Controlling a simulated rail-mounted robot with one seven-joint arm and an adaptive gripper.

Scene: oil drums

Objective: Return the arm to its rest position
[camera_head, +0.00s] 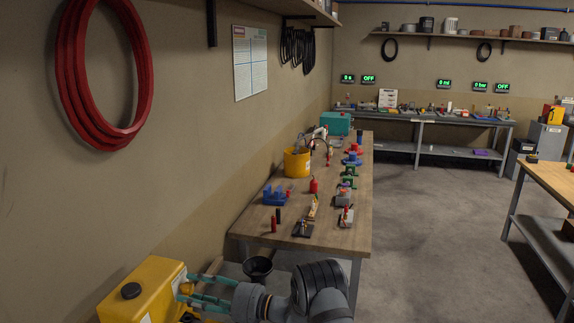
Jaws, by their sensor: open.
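My arm enters along the bottom of the head view, with grey links and a black ribbed joint. My gripper (182,288) points left, with teal fingers apart. It is beside the right side of a yellow canister (145,285) with a black cap. I see nothing held between the fingers. I cannot tell whether a finger touches the canister. The canister's lower part is cut off by the frame edge.
A black funnel (258,268) is just behind my gripper. A long wooden workbench (345,240) holds tools, a yellow bucket (296,164) and a teal box (337,123). Another bench (550,180) stands at the right. The floor (440,235) between them is clear.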

